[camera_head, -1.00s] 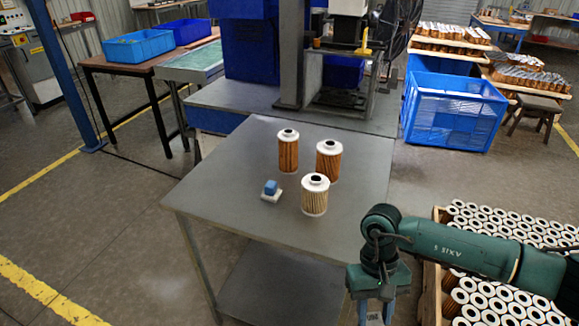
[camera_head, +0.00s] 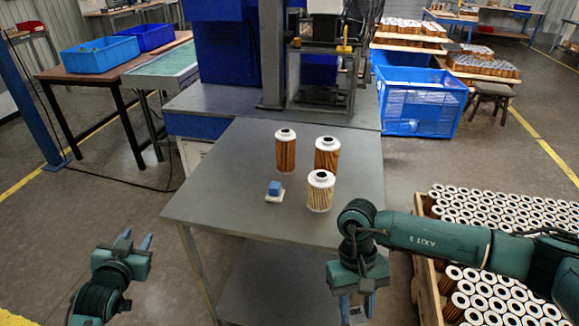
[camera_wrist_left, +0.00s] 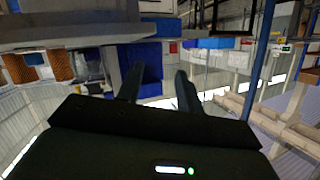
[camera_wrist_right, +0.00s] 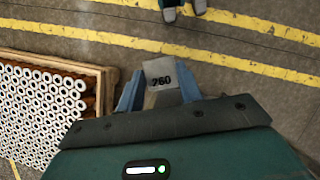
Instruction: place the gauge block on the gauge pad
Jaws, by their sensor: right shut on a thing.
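My right gripper (camera_head: 356,306) is shut on a pale grey block marked 760 (camera_wrist_right: 161,74), which I take as the gauge block. It holds the block in front of the table's near right side, over the floor. The block also shows at the bottom of the head view (camera_head: 357,315). A small blue cube (camera_head: 274,187) sits on a small white base (camera_head: 275,197) on the grey table; I cannot tell whether this base is the gauge pad. My left gripper (camera_head: 135,243) is open and empty, left of the table; its spread fingers show in the left wrist view (camera_wrist_left: 160,90).
Several filter cartridges (camera_head: 320,194) stand upright on the table (camera_head: 220,200), right of the blue cube. The table's front left is clear. A wooden crate (camera_head: 428,290) full of cartridges stands at the right, under my right arm. A machine (camera_head: 315,70) stands behind.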

